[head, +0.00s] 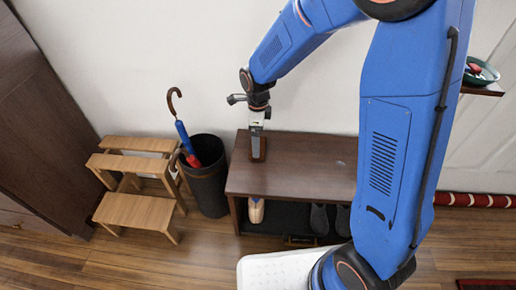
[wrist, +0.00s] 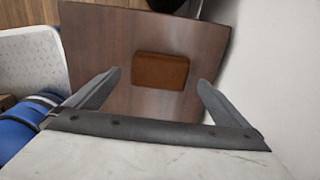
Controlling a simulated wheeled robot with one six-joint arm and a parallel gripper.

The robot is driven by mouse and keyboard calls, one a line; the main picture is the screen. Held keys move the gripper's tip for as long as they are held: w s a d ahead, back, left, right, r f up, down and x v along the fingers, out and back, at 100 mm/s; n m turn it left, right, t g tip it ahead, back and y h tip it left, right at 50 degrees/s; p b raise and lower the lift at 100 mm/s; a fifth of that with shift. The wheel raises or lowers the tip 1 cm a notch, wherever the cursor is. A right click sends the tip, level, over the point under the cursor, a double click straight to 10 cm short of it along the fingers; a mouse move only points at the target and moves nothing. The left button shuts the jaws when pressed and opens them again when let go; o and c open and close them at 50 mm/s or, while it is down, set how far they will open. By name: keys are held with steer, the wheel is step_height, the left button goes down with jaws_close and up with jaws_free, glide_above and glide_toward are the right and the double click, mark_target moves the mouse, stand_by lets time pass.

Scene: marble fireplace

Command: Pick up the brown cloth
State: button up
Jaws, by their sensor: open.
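The brown cloth (wrist: 160,70) looks like a small folded rectangle lying flat on the dark wooden bench (wrist: 98,45). In the head view the cloth (head: 259,153) is at the left end of the bench top, partly hidden behind my gripper (head: 257,132). In the wrist view my gripper (wrist: 158,79) has its two fingers wide apart, with the cloth between and beyond the fingertips. The fingers do not touch it in that view. The exact height above the cloth is hard to tell.
The bench (head: 300,175) stands against the white wall, with shoes (head: 320,218) on its lower shelf. A dark bin (head: 207,185) with umbrellas and a wooden step stool (head: 135,212) stand left of it. A bowl (head: 481,72) rests on a shelf at right.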

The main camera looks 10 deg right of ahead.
steer(key=shift+f, duration=1.4)
steer(key=c, duration=1)
step_height(320, 180, up, 10)
steer(key=shift+r, duration=0.1)
